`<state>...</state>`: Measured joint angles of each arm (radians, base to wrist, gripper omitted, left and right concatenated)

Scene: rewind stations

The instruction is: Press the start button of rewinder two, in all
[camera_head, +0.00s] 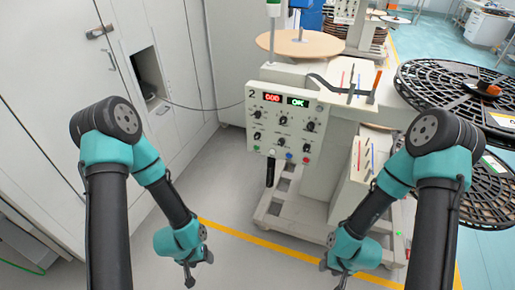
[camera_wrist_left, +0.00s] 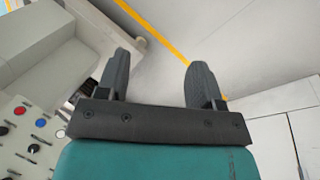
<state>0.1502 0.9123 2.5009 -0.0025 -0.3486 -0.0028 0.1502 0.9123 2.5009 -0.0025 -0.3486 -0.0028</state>
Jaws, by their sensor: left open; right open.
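Rewinder two's pale control panel (camera_head: 286,124), marked "2", stands in the middle of the head view with lit red and green displays. Several knobs sit below them. A row of small buttons runs along its bottom edge, including a blue button (camera_head: 289,156) and a red button (camera_head: 306,160). The left wrist view shows part of this panel at its lower left, with the red button (camera_wrist_left: 19,110) and blue button (camera_wrist_left: 41,122). My left gripper (camera_head: 189,279) is open and empty, below and left of the panel. My right gripper (camera_head: 336,276) is low, right of the panel, also empty.
Black slotted reels (camera_head: 440,92) stand at the right behind my right arm. Grey cabinets (camera_head: 60,110) line the left, with a cable running from an opening to the machine. A yellow floor line (camera_head: 250,240) crosses clear floor before the rewinder.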

